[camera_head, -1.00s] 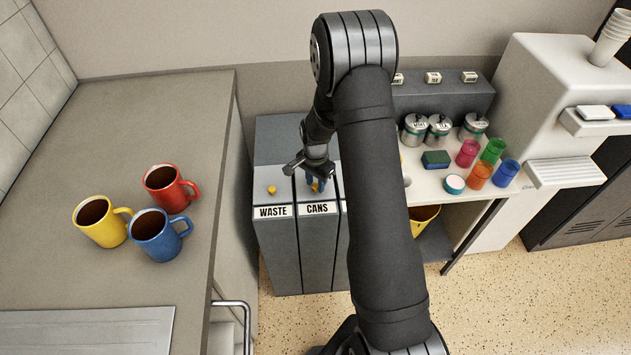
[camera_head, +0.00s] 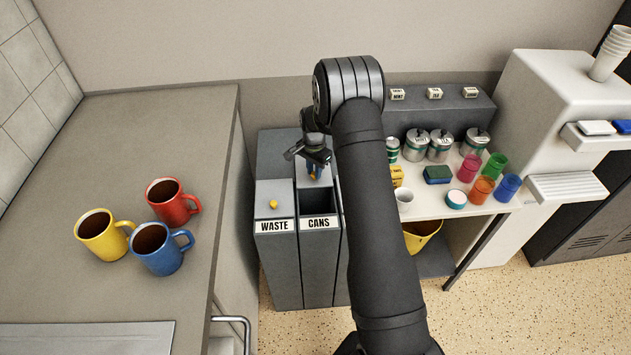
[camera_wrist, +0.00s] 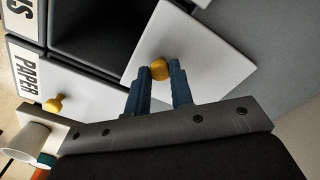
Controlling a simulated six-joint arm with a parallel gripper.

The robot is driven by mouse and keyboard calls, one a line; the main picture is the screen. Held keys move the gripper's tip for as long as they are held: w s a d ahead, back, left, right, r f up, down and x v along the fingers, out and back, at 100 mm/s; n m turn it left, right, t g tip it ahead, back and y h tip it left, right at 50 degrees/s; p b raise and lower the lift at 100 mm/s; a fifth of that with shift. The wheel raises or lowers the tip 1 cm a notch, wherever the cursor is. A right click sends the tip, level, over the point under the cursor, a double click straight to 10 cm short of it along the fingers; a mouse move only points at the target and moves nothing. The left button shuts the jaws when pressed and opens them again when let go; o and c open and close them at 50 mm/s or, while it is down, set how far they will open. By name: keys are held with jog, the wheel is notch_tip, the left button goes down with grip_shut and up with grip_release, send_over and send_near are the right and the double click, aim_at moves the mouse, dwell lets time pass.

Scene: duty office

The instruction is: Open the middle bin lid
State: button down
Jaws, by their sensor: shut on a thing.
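The middle bin (camera_head: 318,224), labelled CANS, stands between the WASTE bin and a PAPER bin. My gripper (camera_head: 314,172) is behind the opening at the lid. In the wrist view its blue fingers (camera_wrist: 161,72) are shut on the lid's yellow knob (camera_wrist: 159,66), one on each side. My arm hides much of the right bin in the head view.
The WASTE bin lid (camera_head: 274,190) is shut, with its own yellow knob. The PAPER lid (camera_wrist: 85,88) is shut too. Mugs stand on the counter (camera_head: 60,280) at left. A shelf with jars and cups (camera_head: 481,188) is at right.

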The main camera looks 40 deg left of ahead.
jog(key=shift+w+a, duration=0.6)
jog(key=shift+a, duration=0.05)
jog(key=c, duration=1.3)
grip_release()
jog(key=shift+o, duration=0.2)
notch_tip(320, 180, up, 17)
jog(key=shift+r, duration=0.2)
